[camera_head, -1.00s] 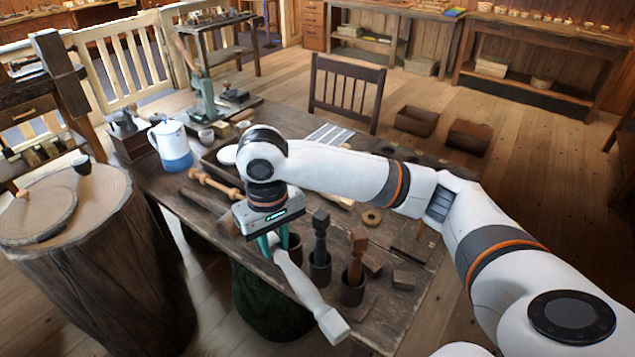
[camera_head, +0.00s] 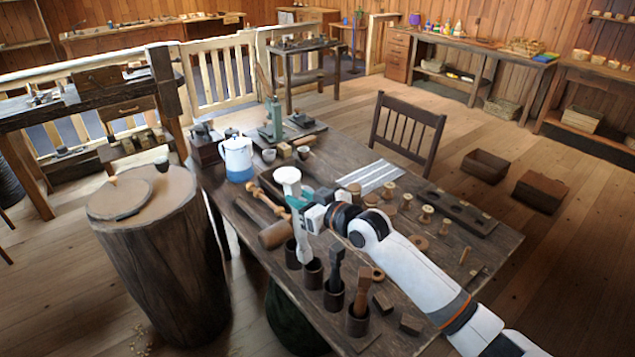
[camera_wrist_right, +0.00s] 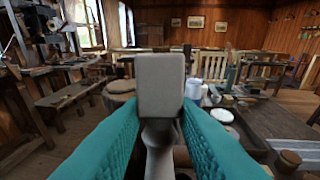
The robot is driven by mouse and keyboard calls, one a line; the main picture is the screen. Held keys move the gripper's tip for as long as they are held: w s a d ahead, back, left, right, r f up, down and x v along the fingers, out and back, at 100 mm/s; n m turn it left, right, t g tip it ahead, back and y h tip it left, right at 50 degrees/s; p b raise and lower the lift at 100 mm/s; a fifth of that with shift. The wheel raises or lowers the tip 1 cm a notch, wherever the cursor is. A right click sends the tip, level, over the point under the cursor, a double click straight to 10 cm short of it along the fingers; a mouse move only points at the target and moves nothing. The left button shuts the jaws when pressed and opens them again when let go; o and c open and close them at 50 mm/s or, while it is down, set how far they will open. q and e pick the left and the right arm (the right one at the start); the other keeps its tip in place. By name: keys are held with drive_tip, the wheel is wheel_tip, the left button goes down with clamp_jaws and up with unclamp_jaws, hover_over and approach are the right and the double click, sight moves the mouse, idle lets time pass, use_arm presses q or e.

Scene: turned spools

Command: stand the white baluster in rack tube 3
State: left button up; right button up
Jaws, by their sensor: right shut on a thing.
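The white baluster (camera_head: 303,240) is in my right gripper (camera_head: 297,203), whose teal fingers are shut on its upper part. It hangs nearly upright, with its lower end by the two empty dark tubes at the left of the rack row. I cannot tell whether that end is above or inside a tube. In the right wrist view the baluster's square pale end (camera_wrist_right: 160,85) stands between the fingers. The near empty tube (camera_head: 313,274) is partly clear. A dark baluster (camera_head: 337,268) and a brown baluster (camera_head: 361,293) stand in the other tubes. My left gripper is not in view.
A wooden mallet (camera_head: 274,235) lies left of the tubes. Small blocks (camera_head: 410,324) lie right of them. A blue and white jug (camera_head: 237,160) stands at the table's back left. Several small spools (camera_head: 426,214) stand behind my right arm.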

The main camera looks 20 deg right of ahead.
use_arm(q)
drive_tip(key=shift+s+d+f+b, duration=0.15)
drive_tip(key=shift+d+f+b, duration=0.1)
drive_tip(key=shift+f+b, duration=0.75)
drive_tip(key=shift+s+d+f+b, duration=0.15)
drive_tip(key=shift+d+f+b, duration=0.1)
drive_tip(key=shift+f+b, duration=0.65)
use_arm(e)
drive_tip(key=d+f+m+t+h, duration=0.1)
drive_tip(key=d+f+t, duration=0.1)
drive_tip(key=d+f, duration=0.2)
drive_tip(key=shift+w+d+f+t, duration=0.2)
drive_tip(key=shift+w+f+t, duration=0.05)
drive_tip(key=shift+f+t, duration=0.15)
use_arm(q)
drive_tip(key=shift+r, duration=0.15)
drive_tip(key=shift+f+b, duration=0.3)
drive_tip(key=shift+b, duration=0.15)
use_arm(e)
drive_tip(key=shift+f, duration=0.35)
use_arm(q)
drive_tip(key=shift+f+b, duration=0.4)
use_arm(e)
drive_tip(key=shift+f, duration=0.5)
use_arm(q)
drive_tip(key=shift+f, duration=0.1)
use_arm(e)
drive_tip(key=shift+s+f, duration=0.1)
